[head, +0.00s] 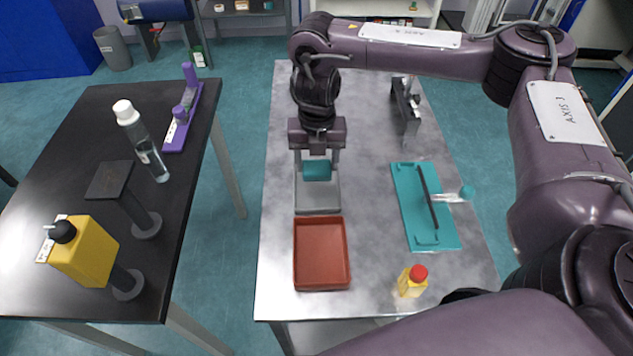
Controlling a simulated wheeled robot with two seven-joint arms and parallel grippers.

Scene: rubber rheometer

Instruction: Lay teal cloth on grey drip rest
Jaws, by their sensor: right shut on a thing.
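The teal cloth (317,171) is a small folded block between the fingers of my right gripper (317,174). The gripper points down and is shut on the cloth. The grey drip rest (318,205) is a shallow grey tray on the metal table, directly below and around the cloth in the head view. I cannot tell whether the cloth touches the rest or hangs just above it. The gripper hides part of the rest's far end. My left gripper is not in view.
A red tray (347,283) sits just in front of the rest. A teal board (412,215) with a handled tool lies to the right, and a yellow bottle (412,282) with a red cap stands near the front edge. A black table (60,180) with bottles stands left, across a gap.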

